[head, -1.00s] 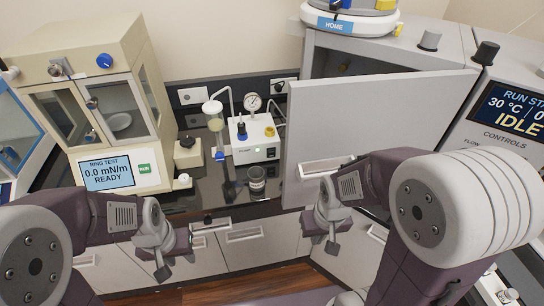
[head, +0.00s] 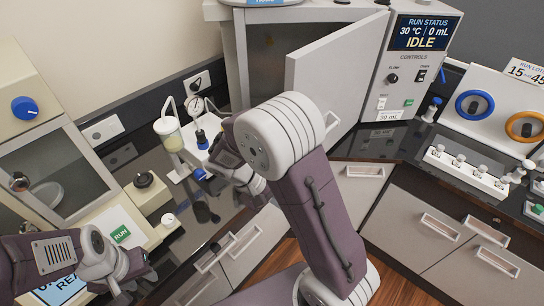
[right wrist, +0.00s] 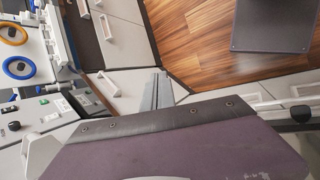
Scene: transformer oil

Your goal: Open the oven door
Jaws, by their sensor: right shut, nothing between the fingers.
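The oven (head: 235,70) stands at the back centre in the head view. Its grey door (head: 335,65) is ajar, hinged at the right, with a dark gap and part of the inside showing left of its free edge. The door's handle (head: 331,122) is low near the free edge. My right gripper (head: 258,192) is left of and below the door, apart from the handle and partly hidden by my arm. Its shut, empty fingers show in the right wrist view (right wrist: 155,92). My left gripper (head: 135,278) is low at the left, away from the oven; its finger gap is unclear.
A control panel (head: 412,75) is right of the door. Drawers with handles (head: 440,228) line the right; wood floor lies below.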

